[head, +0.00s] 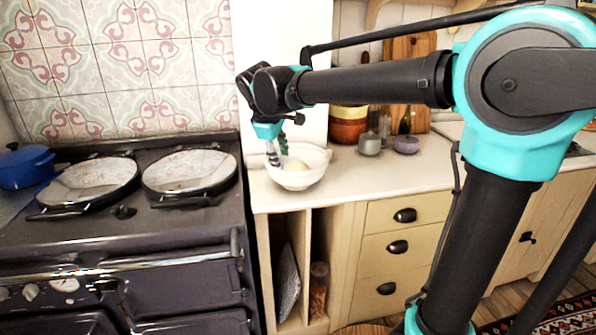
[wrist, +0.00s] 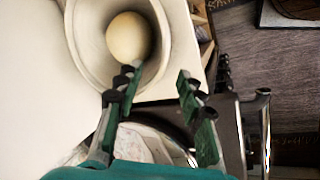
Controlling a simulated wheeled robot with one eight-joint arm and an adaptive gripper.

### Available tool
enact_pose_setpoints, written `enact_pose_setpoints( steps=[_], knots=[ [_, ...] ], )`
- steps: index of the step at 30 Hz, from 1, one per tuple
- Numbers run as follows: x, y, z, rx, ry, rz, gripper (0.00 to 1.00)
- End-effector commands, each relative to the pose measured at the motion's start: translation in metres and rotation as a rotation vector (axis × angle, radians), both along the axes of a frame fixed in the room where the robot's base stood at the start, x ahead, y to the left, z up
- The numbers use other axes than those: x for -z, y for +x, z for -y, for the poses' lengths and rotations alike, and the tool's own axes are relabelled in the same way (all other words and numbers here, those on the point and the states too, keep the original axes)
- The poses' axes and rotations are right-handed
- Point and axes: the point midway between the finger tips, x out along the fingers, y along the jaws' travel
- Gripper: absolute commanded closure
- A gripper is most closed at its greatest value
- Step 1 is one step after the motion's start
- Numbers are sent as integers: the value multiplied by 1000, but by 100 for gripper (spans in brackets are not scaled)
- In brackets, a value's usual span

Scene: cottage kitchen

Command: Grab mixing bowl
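The mixing bowl (head: 297,178) is white and stands upright on the counter, close to the stove-side edge. A pale round thing (head: 292,164) lies inside it. In the wrist view the bowl (wrist: 86,45) fills the upper left, with the round thing (wrist: 128,38) in it. My gripper (head: 277,157) is at the bowl's left rim, pointing down. In the wrist view my gripper (wrist: 156,76) is open, one finger over the bowl's inside and the other just outside the rim. I cannot tell whether either finger touches the bowl.
The dark stove (head: 130,230) with two round lids is left of the counter (head: 340,190). A blue pot (head: 25,167) stands at far left. A grey pot (head: 370,144), a mauve cup (head: 406,144) and a striped jar (head: 347,124) stand behind and right of the bowl.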

Motion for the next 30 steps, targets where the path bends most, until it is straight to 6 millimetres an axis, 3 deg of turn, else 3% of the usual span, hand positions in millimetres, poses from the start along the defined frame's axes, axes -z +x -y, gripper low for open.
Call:
enact_pose_setpoints(
  steps=[9,17,24,30],
  knots=[
    [53,23,7,2,2,1,62],
    [69,29,9,1,2,1,62],
    [102,37,9,2,1,0,62],
    [114,42,11,2,1,0,62]
  ],
)
